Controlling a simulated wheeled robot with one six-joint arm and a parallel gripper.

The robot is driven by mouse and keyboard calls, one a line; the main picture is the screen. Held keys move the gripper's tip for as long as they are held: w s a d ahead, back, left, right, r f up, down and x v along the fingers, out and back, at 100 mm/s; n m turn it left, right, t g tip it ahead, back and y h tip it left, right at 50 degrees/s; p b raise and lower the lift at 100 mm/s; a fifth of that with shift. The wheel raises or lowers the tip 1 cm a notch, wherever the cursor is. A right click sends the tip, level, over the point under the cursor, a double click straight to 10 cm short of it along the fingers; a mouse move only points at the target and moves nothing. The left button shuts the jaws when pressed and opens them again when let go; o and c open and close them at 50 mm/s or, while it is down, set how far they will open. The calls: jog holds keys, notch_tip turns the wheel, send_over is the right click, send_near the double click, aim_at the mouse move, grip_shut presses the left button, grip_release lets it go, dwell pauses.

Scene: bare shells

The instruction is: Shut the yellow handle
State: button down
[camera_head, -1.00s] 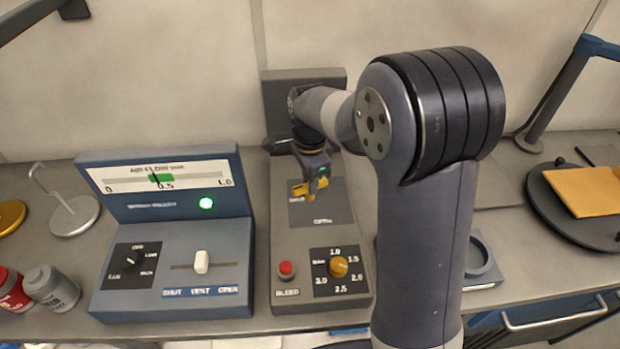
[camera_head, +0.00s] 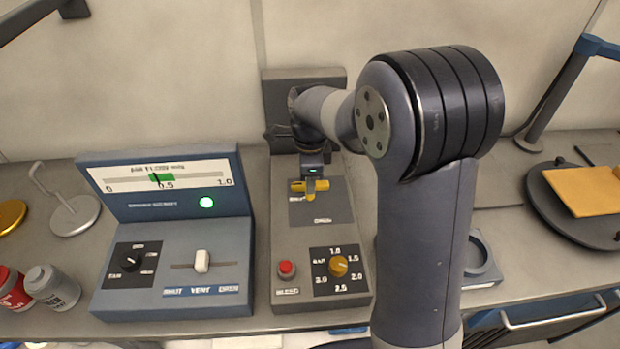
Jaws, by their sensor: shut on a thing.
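The yellow handle (camera_head: 298,187) sits on a dark square plate (camera_head: 320,210) on the upper part of a grey control panel (camera_head: 290,225). It shows as a bar lying left to right, with a short yellow part pointing toward the front. My gripper (camera_head: 312,181) reaches down from behind and is shut on the handle. Its fingers are small in the view and partly cover the handle. The label to the left of the handle is too small to read.
On the same panel are a red button (camera_head: 287,269) and a yellow knob (camera_head: 339,266). A blue-grey airflow box (camera_head: 170,270) with a white slider (camera_head: 202,261) stands close on the left. A round dark plate (camera_head: 560,205) with a yellow slab is at the right.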

jog(key=c, duration=1.3)
grip_release()
jog(key=shift+r, duration=0.1)
notch_tip(320, 180, up, 11)
jog(key=shift+f+b, duration=0.15)
jog(key=shift+b, duration=0.2)
notch_tip(320, 180, down, 11)
jog(key=shift+p, duration=0.35)
